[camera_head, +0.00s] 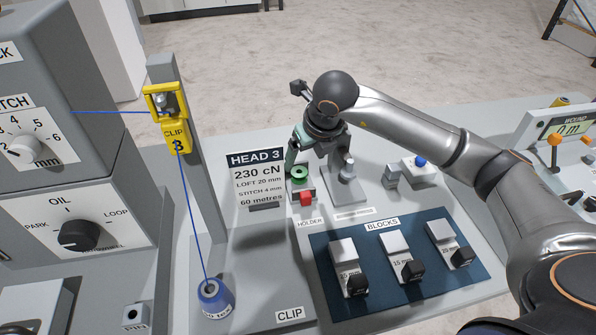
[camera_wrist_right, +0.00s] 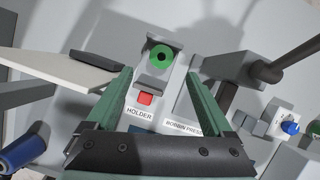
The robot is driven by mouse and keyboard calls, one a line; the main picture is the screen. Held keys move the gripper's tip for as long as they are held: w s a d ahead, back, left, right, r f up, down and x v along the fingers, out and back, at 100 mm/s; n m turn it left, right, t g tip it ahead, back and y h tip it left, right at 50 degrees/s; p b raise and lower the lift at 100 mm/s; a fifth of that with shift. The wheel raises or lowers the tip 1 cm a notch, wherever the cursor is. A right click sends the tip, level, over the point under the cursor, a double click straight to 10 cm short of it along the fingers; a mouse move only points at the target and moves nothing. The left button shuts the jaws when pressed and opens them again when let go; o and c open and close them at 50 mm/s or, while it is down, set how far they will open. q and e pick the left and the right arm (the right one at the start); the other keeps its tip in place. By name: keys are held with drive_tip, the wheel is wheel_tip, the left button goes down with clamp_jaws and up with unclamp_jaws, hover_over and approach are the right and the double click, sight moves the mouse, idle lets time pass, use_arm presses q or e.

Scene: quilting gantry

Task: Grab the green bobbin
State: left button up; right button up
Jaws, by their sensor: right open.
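My right gripper (camera_head: 300,155) is over the holder, close to the bobbin. In the wrist view my right gripper (camera_wrist_right: 161,74) is open, its green fingers spread either side of the holder, with nothing between the tips touching them. My left gripper does not show.
The HEAD 3 sign (camera_head: 256,180) stands just left of the holder. A grey post with a yellow clip (camera_head: 174,135) carries blue thread down to a blue spool (camera_head: 213,296). Blocks on a dark blue mat (camera_head: 323,270) lie in front.

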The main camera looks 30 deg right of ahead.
sight(301, 174)
drive_tip(key=p+x, duration=0.1)
drive_tip(key=x, duration=0.6)
drive_tip(key=shift+w+d+f, duration=0.1)
drive_tip(key=shift+f, duration=0.2)
drive_tip(key=shift+c, duration=0.3)
clamp_jaws()
